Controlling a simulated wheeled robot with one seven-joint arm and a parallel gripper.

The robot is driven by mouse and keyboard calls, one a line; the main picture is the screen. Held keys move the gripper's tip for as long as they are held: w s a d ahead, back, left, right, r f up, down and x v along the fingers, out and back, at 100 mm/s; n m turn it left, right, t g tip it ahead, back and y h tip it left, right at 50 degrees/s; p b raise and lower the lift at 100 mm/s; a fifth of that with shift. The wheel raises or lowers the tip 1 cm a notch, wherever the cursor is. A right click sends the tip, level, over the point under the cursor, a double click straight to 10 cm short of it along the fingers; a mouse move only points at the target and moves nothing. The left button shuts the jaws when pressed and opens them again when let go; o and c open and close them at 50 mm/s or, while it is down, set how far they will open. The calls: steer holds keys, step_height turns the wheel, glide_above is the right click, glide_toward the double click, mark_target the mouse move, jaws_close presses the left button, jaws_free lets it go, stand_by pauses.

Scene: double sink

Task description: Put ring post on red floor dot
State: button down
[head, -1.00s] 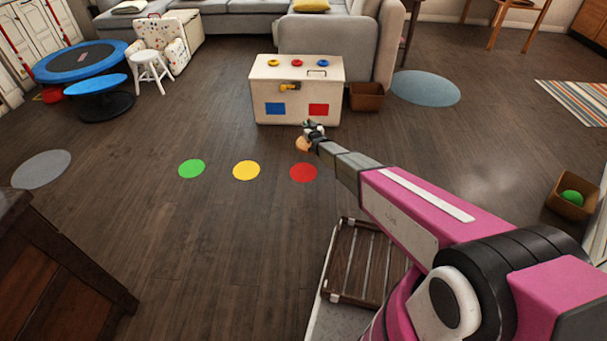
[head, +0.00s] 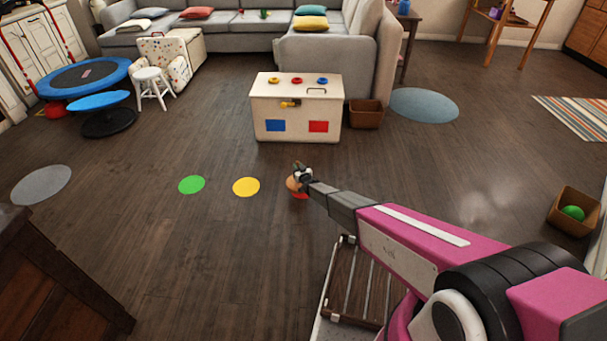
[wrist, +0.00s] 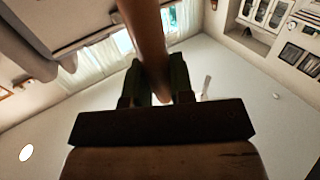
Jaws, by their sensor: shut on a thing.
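My gripper (head: 300,173) is at the end of my arm in the head view, shut on the ring post (head: 292,184). The post shows there only as a small tan, rounded patch under the fingers. It overlaps most of the red floor dot (head: 301,196) in the picture; only a lower red edge shows. I cannot tell whether the post touches the floor. In the wrist view, the brown wooden post shaft (wrist: 150,38) runs between the two dark fingers of my gripper (wrist: 158,80). Its far end is cut off by the picture edge.
A yellow dot (head: 246,187) and a green dot (head: 191,184) lie left of the red dot. A white toy chest (head: 297,108) stands behind it, with a brown bin (head: 367,115) beside it. Another bin (head: 573,211) holds a green ball. Floor around the dots is clear.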

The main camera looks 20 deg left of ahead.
steer(key=w+f, duration=0.1)
steer(key=w, duration=0.1)
steer(key=w+d+f, duration=0.1)
steer(key=w, duration=0.1)
steer(key=w+f, duration=0.1)
steer(key=shift+w+d+f, duration=0.25)
steer(key=shift+w, duration=0.15)
steer(key=shift+f, duration=2.2)
steer(key=c, duration=1)
jaws_free()
